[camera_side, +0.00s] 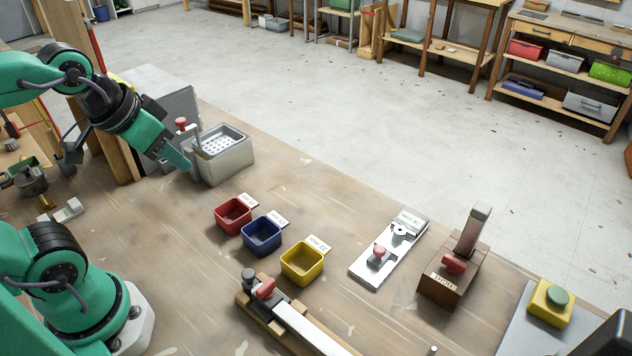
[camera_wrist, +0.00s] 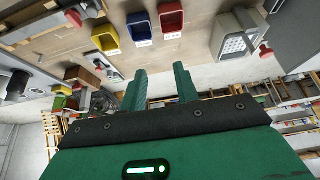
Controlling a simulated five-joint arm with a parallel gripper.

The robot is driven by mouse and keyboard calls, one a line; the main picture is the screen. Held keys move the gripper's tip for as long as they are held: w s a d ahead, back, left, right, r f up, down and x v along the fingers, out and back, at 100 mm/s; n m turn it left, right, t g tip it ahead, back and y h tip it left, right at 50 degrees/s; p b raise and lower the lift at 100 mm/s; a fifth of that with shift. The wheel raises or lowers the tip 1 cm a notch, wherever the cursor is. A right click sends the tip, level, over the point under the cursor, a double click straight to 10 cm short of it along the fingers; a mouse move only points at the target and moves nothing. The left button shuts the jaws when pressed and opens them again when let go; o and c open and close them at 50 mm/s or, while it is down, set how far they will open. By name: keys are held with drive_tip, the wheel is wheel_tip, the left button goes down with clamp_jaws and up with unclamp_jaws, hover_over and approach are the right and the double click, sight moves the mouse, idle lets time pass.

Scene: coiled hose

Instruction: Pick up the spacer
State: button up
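My gripper (camera_side: 184,162) is at the upper left in the side view, near the grey box with a perforated tray (camera_side: 222,143). In the wrist view my gripper (camera_wrist: 161,82) shows two teal fingers standing apart with nothing between them. I cannot tell for sure which thing is the spacer. A small pale part (camera_side: 69,211) lies on the bench at the left, and a small cylinder (camera_side: 433,350) shows at the bottom edge. Neither is clear enough to name, and no spacer shows in the gripper.
Red (camera_side: 233,214), blue (camera_side: 261,235) and yellow (camera_side: 302,262) bins stand mid-bench. A metal plate (camera_side: 366,270), a wooden block with a lever (camera_side: 449,278) and a clamped bar (camera_side: 309,330) lie to the right. A green button (camera_side: 557,297) is at far right. Bare bench lies left of the bins.

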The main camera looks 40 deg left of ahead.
drive_tip(key=w+d+r+g, duration=0.1)
drive_tip(key=w+d+r, duration=0.25)
drive_tip(key=w, duration=0.65)
drive_tip(key=n+g, duration=0.2)
drive_tip(key=g, duration=0.3)
hover_over(399, 229)
drive_tip(key=f, duration=1.7)
drive_tip(key=shift+s+a+f, duration=0.15)
drive_tip(key=shift+a+f, duration=0.05)
drive_tip(key=shift+f, duration=0.1)
drive_tip(key=shift+d+f, duration=0.25)
drive_tip(key=shift+f, duration=1.4)
drive_tip(key=shift+f, duration=0.1)
